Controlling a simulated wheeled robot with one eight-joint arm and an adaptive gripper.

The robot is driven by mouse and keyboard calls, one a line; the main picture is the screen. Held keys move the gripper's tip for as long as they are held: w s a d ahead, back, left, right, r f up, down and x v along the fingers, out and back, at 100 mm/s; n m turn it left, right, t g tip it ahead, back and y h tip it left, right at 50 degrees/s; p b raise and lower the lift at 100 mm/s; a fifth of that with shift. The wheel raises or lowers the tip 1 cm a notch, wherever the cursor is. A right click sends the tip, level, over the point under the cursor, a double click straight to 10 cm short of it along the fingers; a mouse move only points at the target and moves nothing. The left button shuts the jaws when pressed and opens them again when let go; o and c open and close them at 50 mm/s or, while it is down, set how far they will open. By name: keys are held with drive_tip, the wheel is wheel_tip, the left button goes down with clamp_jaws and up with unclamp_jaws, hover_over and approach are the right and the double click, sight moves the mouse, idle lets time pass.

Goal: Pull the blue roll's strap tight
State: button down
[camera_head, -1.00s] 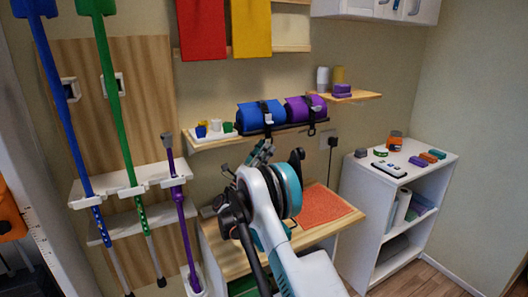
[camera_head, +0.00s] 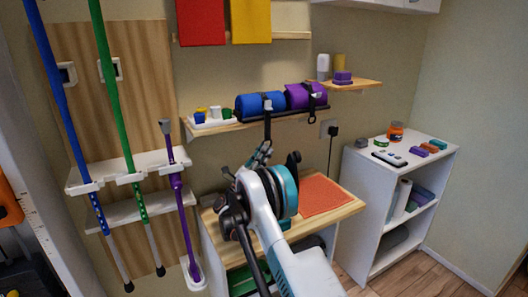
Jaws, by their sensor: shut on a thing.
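The blue roll (camera_head: 252,104) lies on a dark holder on the wooden wall shelf, left of the purple roll (camera_head: 300,97). Its black strap (camera_head: 267,126) crosses the roll's front and runs straight down below the shelf edge to my gripper. My gripper (camera_head: 264,148) is below the shelf, in front of the wall, and is shut on the strap's lower end. The fingertips are small and partly merge with the strap. The purple roll has its own black strap (camera_head: 313,104) hanging at its front.
A white tray (camera_head: 213,123) with small coloured items stands left on the shelf. A wooden desk (camera_head: 338,208) with a red mat (camera_head: 323,195) is below. A white shelf unit (camera_head: 372,190) stands right; blue, green and purple poles hang left.

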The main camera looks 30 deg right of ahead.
drive_tip(key=c, duration=1.8)
unclamp_jaws()
drive_tip(key=shift+f, duration=0.35)
drive_tip(key=shift+r, duration=0.15)
drive_tip(key=shift+a, duration=0.1)
drive_tip(key=s+a+f, duration=0.1)
drive_tip(key=a, duration=0.4)
drive_tip(key=s+a+f, duration=0.1)
drive_tip(key=a, duration=0.4)
drive_tip(key=s+a+f, duration=0.1)
drive_tip(key=a, duration=0.4)
drive_tip(key=shift+s+f, duration=0.2)
drive_tip(key=shift+f, duration=0.05)
